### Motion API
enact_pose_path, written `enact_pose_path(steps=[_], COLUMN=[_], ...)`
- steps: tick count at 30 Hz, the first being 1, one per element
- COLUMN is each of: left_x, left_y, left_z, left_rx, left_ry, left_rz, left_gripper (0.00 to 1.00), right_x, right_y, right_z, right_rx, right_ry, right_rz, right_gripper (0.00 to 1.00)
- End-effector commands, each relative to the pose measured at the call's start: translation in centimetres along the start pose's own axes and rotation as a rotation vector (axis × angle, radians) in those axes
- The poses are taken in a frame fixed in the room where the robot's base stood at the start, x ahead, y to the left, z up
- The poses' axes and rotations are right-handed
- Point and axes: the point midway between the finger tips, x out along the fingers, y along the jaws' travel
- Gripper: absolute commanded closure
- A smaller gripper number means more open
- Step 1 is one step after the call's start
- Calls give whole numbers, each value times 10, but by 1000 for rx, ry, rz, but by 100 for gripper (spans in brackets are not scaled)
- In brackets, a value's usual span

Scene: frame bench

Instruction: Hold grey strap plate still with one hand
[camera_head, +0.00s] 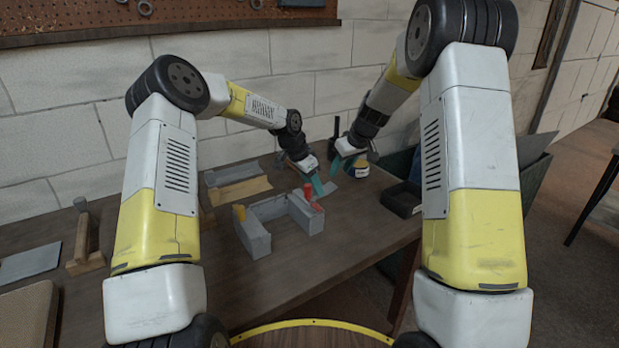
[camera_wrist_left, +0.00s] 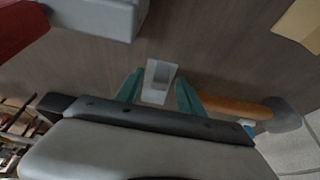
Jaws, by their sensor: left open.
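A small light-grey plate (camera_wrist_left: 161,74), which looks like the strap plate, lies on the bench between my left gripper's fingertips in the left wrist view. My left gripper (camera_head: 316,186) is open, with teal fingers on either side of the plate; gaps show, and I see no firm contact. In the left wrist view the left gripper (camera_wrist_left: 158,86) points at the bench top.
A grey U-shaped frame (camera_head: 256,236) with red and yellow pegs stands on the bench (camera_head: 330,248) left of my left gripper. A black tray (camera_head: 402,199) is at the right edge. A mallet (camera_wrist_left: 285,114) lies close to the fingers. The front middle of the bench is clear.

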Motion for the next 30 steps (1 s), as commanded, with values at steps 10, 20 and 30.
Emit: enact_pose_path(steps=[10, 20, 30], left_x=[7, 7, 7], left_y=[0, 0, 0], left_z=[0, 0, 0], left_rx=[0, 0, 0], left_ry=[1, 0, 0], left_rz=[-1, -1, -1], left_gripper=[55, 100, 100], right_x=[0, 0, 0], right_y=[0, 0, 0], right_z=[0, 0, 0], right_rx=[0, 0, 0], right_ry=[0, 0, 0], right_rz=[0, 0, 0], right_gripper=[64, 64, 64])
